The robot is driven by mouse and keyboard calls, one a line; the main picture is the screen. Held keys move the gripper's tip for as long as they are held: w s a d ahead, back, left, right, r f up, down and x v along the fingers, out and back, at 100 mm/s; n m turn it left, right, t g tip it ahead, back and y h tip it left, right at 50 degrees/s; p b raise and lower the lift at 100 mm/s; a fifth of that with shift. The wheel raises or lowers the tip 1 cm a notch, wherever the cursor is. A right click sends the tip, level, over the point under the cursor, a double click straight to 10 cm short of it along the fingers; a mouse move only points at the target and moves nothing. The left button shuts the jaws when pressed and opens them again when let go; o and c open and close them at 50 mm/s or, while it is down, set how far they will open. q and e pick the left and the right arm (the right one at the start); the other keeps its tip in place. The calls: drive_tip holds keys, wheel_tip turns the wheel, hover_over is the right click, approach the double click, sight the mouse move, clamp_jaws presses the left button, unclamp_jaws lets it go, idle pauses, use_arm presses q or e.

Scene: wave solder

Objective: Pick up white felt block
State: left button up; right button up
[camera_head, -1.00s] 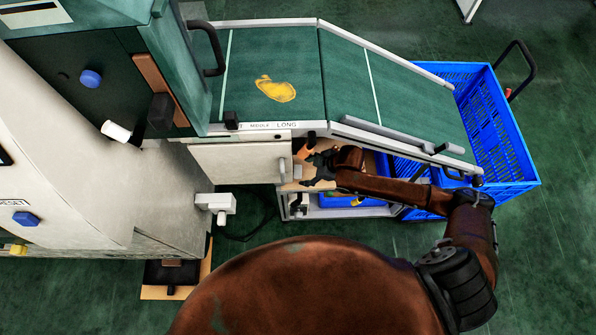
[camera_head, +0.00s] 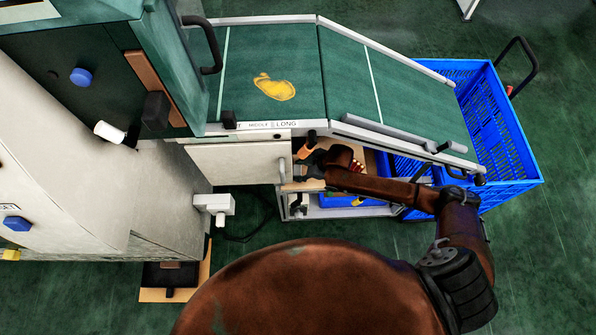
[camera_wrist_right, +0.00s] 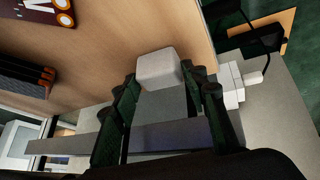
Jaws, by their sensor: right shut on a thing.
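The white felt block (camera_wrist_right: 160,70) shows in the right wrist view as a small pale block between the fingertips of my right gripper (camera_wrist_right: 160,90). The gripper is shut on it, with a dark green finger on each side. In the head view my right gripper (camera_head: 308,165) is at the open shelf under the conveyor's front edge, and the block cannot be made out there. My left gripper is in neither view.
A wooden board (camera_wrist_right: 120,50) fills much of the wrist view, with dark red-edged items (camera_wrist_right: 25,72) at left. In the head view, the green conveyor (camera_head: 290,75) lies above the shelf. A blue crate (camera_head: 510,150) stands at right.

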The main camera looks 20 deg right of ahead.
drive_tip(key=shift+c, duration=1.2)
